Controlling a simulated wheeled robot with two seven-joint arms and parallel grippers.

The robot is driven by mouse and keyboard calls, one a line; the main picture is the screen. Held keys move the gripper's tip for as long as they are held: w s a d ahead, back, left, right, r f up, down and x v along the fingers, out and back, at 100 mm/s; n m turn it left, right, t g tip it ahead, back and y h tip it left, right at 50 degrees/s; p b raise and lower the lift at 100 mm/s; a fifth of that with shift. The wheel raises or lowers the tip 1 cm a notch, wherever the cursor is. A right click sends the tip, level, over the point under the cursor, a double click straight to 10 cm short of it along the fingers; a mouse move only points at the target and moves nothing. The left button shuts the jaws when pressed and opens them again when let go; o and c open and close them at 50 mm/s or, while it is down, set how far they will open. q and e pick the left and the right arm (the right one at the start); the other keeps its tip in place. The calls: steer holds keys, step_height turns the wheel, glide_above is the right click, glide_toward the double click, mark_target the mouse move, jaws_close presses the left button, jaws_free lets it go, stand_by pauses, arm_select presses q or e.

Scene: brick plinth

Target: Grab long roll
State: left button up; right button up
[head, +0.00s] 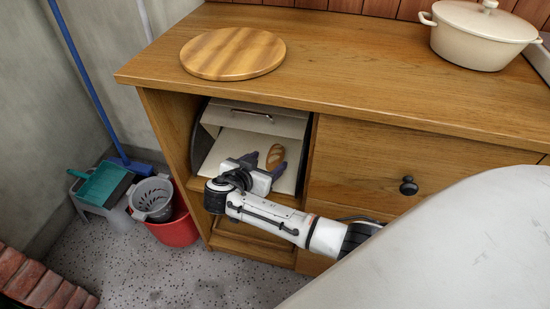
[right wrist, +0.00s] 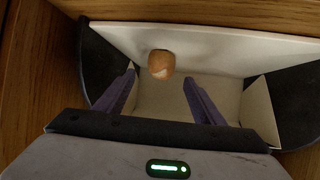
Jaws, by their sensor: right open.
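A long brown bread roll (head: 276,156) lies inside a cream bread box (head: 250,119) with dark ends, in the open compartment on the left of the wooden cabinet. My right gripper (head: 264,167) reaches into the box with its fingers apart. In the right wrist view the roll (right wrist: 161,64) shows nearly end-on, a little beyond the fingertips and roughly midway between them. The fingers (right wrist: 158,82) look empty. The far end of the roll is hidden in that view. My left gripper is not in view.
The wooden cabinet top (head: 350,75) carries a round wooden board (head: 232,53) and a cream lidded pot (head: 482,35). A black drawer knob (head: 408,186) sits right of the compartment. A red bucket (head: 175,231) and a blue-handled broom (head: 88,85) stand at left.

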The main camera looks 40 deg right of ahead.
mark_target(272, 157)
steer(key=b+x, duration=0.1)
steer(key=x, duration=0.4)
steer(key=shift+w+d+f+b, duration=0.1)
steer(key=shift+w+b, duration=0.25)
steer(key=c, duration=1.2)
